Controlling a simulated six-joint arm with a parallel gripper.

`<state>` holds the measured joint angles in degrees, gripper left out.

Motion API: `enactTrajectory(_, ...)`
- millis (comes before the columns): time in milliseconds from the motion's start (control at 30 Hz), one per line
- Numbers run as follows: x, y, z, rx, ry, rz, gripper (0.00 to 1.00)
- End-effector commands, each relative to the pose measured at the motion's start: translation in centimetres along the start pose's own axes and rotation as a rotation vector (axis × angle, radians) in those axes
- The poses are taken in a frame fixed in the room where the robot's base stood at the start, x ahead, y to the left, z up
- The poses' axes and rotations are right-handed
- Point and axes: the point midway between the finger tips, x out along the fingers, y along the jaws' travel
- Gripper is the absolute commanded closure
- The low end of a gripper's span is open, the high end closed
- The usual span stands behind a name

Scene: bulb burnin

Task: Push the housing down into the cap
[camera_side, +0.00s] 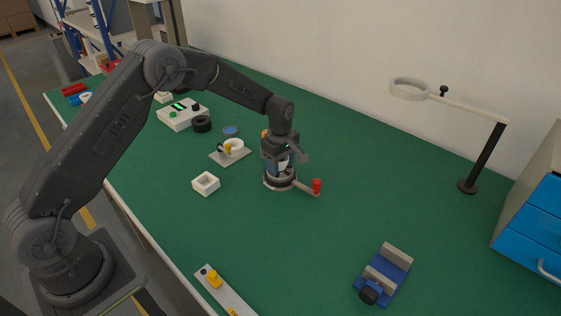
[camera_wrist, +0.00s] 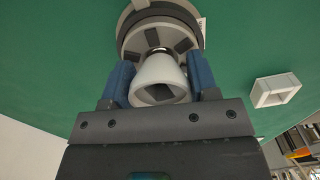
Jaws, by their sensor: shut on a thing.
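The white, cone-shaped housing (camera_wrist: 158,72) is between the blue fingers of my gripper (camera_wrist: 160,78) in the wrist view. My gripper is shut on it. In the side view, my gripper (camera_side: 284,160) points down over a round grey fixture (camera_side: 280,184) that has a lever with a red knob. In the wrist view, the housing's narrow end faces the middle of this fixture (camera_wrist: 128,38). A small shiny metal part (camera_wrist: 155,50), perhaps the cap, shows at that end. Whether the housing is seated in it cannot be told.
A small white open box (camera_side: 206,184) stands left of the fixture. A plate with a white ring and yellow clamp (camera_side: 230,150) is behind it. A blue vise-like block (camera_side: 384,274) and a ring lamp stand (camera_side: 468,184) are to the right. Green table between is clear.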

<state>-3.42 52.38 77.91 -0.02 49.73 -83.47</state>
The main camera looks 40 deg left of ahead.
Motion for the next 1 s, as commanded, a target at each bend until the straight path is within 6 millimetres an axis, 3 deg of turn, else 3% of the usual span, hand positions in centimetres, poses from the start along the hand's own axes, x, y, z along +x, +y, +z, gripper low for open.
enactTrajectory(167, 0.0, 0.0, 0.0, 0.0, 0.0, 0.0, 0.68)
enactTrajectory(200, 0.0, 0.0, 0.0, 0.0, 0.0, 0.0, 0.43)
enactTrajectory(500, 0.0, 0.0, 0.0, 0.0, 0.0, 0.0, 0.16)
enactTrajectory(767, -0.2, 0.0, 0.0, 0.0, 0.0, 0.001, 0.16)
enactTrajectory(1000, -3.6, 0.1, 0.0, 0.0, 0.001, 0.005, 0.16)
